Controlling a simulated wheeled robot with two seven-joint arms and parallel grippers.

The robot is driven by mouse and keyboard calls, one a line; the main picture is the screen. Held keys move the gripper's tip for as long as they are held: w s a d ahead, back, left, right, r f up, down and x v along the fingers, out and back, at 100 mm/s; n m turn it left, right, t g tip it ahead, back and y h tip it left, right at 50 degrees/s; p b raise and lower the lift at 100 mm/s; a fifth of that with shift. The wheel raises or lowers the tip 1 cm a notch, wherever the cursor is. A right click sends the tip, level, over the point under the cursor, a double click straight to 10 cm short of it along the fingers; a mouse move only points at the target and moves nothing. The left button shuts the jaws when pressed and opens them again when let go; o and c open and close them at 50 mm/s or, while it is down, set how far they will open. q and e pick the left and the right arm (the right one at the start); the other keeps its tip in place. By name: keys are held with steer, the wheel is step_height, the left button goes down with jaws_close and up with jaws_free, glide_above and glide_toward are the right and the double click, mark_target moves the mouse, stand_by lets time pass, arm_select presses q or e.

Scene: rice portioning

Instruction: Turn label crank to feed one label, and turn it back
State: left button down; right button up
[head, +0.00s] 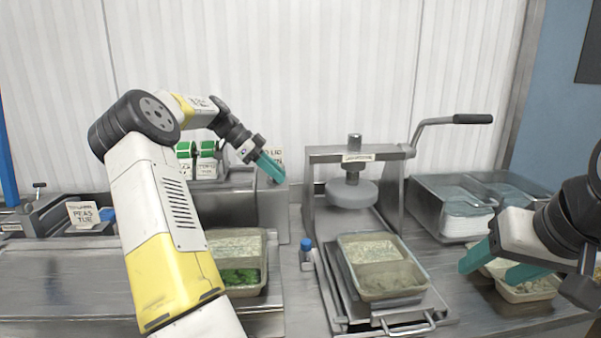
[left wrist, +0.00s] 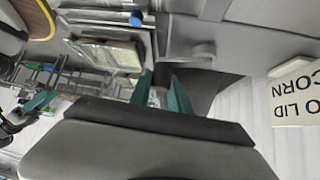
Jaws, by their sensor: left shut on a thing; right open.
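My left gripper (head: 270,167) has teal fingers close together at the upper right of a grey metal housing (head: 270,215), beside the "TO LID" sign. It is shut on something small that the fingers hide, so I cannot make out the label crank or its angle. In the left wrist view the left fingers (left wrist: 164,92) point away over the bench. My right gripper (head: 499,265) is open over a food tray (head: 528,290) at the right.
A press (head: 352,195) with a black-handled lever (head: 472,119) stands mid-bench, a two-compartment tray (head: 385,268) in front. A blue-capped bottle (head: 306,256) is left of it. Another tray (head: 258,285) holds greens. Clear bins (head: 455,205) stand right. The "CORN" sign (left wrist: 297,95) shows in the wrist view.

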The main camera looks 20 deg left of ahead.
arm_select(q)
steer(key=shift+s+a+f+m+g, duration=0.1)
steer(key=shift+s+a+m+g, duration=0.2)
steer(key=shift+m+g, duration=0.45)
steer(key=shift+s+a+m+g, duration=0.15)
steer(key=shift+a+m+g, duration=0.3)
steer(key=shift+m, duration=0.5)
steer(key=c, duration=1.2)
jaws_free()
steer(key=s+d+r, duration=0.2)
steer(key=s+d, duration=0.2)
steer(key=s, duration=0.3)
steer(key=s+d+r, duration=0.3)
steer(key=s+d, duration=0.1)
steer(key=s, duration=0.3)
